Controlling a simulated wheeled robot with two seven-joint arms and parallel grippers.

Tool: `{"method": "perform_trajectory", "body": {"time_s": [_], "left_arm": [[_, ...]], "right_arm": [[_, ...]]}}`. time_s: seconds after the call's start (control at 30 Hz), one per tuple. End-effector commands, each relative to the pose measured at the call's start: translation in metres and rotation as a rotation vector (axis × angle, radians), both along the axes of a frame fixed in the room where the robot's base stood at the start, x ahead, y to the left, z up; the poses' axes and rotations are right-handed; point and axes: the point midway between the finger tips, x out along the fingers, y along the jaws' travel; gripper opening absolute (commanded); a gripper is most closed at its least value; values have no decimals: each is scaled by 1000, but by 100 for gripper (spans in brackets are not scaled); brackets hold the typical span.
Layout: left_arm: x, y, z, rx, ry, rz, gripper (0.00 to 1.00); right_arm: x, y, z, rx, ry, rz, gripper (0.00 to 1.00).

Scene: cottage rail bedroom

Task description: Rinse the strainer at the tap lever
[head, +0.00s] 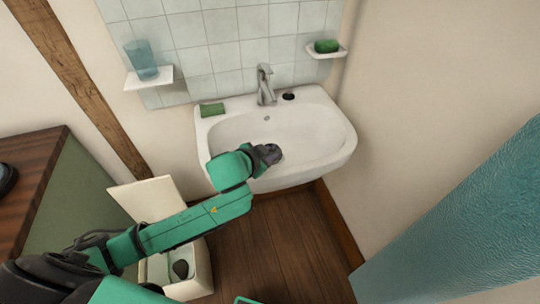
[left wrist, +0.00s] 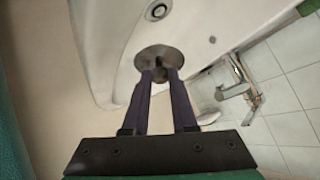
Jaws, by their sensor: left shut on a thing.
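The strainer (left wrist: 152,54), a round greyish disc, is between my left fingertips in the left wrist view, held over the white basin. My left gripper (left wrist: 160,76) is shut on it. In the head view the left gripper (head: 270,154) is over the basin's front left part, and the strainer cannot be made out clearly there. The grey tap with its lever (head: 265,84) stands at the back of the washbasin (head: 316,150), beyond the gripper. The tap (left wrist: 238,90) also shows at the right in the left wrist view. My right gripper is not in view.
A green cloth or sponge (head: 212,110) and a small dark round thing (head: 289,96) lie on the basin's back ledge. Shelves above hold a blue cup (head: 141,60) and green soap (head: 326,46). An open white bin (head: 196,284) stands below left. A teal panel (head: 460,225) fills the right.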

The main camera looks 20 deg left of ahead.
Motion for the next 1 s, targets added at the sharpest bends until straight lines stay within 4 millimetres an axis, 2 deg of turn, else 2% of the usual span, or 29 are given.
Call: {"method": "perform_trajectory", "body": {"time_s": [0.3, 0.77, 0.83, 1.0], "left_arm": [[36, 10, -10, 0, -2, 2, 0], [91, 25, -21, -1, -2, 2, 0], [99, 27, -18, -2, 0, 1, 0], [117, 32, -23, -2, 2, 1, 0]], "right_arm": [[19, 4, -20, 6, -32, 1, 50], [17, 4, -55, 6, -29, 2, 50], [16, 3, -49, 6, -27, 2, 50], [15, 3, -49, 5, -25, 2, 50]]}}
